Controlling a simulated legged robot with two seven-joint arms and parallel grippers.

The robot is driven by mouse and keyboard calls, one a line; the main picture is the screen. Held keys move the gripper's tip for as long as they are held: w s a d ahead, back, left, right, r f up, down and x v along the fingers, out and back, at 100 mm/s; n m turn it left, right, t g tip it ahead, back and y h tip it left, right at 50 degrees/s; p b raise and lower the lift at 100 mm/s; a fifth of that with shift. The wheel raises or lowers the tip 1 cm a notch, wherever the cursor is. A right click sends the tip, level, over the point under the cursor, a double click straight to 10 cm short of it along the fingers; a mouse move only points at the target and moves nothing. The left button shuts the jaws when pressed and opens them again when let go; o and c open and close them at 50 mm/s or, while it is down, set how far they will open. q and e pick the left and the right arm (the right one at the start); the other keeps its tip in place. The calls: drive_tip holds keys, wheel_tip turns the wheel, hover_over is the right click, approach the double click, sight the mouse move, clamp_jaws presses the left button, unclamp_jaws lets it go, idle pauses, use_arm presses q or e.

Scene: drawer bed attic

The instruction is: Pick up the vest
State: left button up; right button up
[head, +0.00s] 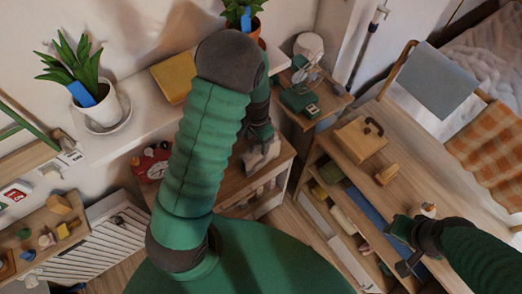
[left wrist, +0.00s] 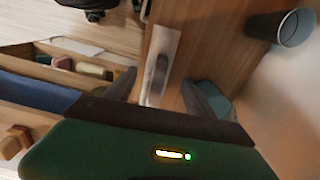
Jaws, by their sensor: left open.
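I cannot make out a vest for certain. A plain grey cloth (head: 437,80) hangs over a wooden rail at the upper right in the head view; I cannot tell whether it is the vest. My left gripper (head: 262,152) is partly hidden behind my own green arm, over a small wooden cabinet. In the left wrist view my left gripper (left wrist: 160,95) is open, with a pale strip and dark handle (left wrist: 161,75) showing between its fingers. My right gripper (head: 402,248) looks open and empty beside the wooden shelf unit at the lower right.
A wooden shelf unit (head: 350,185) holds a wooden box (head: 361,138). A dark cup (left wrist: 292,27) is in the left wrist view.

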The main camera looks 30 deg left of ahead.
use_arm(q)
wheel_tip(320, 180, down, 7)
drive_tip(key=p, duration=0.1)
drive_tip(key=shift+w+d, duration=0.35)
drive_tip(key=shift+w, duration=0.05)
clamp_jaws()
